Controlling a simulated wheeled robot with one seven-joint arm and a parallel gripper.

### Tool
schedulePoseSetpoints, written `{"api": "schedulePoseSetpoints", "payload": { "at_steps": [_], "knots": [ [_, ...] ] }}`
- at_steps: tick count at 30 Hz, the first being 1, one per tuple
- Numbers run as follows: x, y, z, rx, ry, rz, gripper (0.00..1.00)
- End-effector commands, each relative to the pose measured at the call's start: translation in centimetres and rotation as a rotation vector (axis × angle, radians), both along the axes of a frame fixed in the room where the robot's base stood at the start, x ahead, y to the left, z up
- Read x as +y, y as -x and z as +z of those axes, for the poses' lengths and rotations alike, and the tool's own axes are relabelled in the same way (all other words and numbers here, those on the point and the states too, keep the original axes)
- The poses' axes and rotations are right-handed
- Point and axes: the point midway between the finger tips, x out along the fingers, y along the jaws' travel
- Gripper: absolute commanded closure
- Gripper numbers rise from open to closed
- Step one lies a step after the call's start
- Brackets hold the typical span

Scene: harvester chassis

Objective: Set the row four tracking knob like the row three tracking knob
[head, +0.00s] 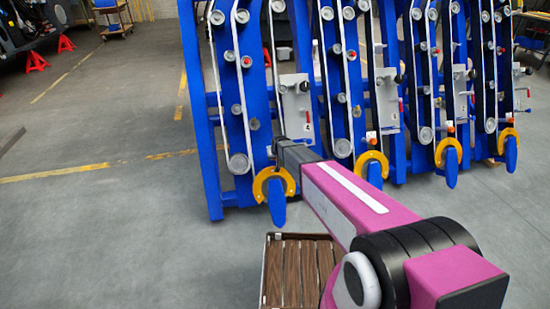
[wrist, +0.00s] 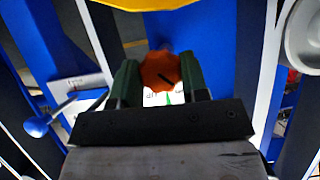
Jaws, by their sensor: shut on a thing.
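An orange knob (wrist: 160,71) with a short dark slanted pointer mark sits between the two green fingers of my gripper (wrist: 161,82) in the wrist view. My gripper is shut on it, one finger at each side. A white label with a green mark shows partly behind the knob. In the head view my arm reaches the leftmost row unit and hides this knob. The neighbouring row unit has a small orange knob (head: 371,136) on a white plate above a yellow ring; its pointer is too small to read. Row numbers are not clearly legible.
A blue lever ball (wrist: 36,127) on a rod is left of my gripper in the wrist view. A yellow ring (head: 262,184) and blue shoe (head: 277,203) are below the arm's end. A slatted wooden crate (head: 301,238) stands on the floor. Open floor lies to the left.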

Motion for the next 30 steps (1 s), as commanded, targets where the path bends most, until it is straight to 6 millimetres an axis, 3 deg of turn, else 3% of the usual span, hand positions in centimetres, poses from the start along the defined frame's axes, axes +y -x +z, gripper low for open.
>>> {"api": "schedulePoseSetpoints", "payload": {
  "at_steps": [2,3,4,5,19,30],
  "knots": [
    [0.0,0.0,0.0,-0.001,0.000,0.000,0.83],
    [0.0,0.0,0.0,-0.001,0.000,0.000,0.46],
    [0.0,0.0,0.0,-0.001,0.000,0.000,0.36],
    [0.0,0.0,0.0,-0.001,-0.001,-0.001,0.33],
    [-0.2,0.6,0.9,0.000,-0.001,0.000,0.33],
    [-1.2,3.9,6.1,-0.001,-0.001,-0.001,0.33]
  ]
}}
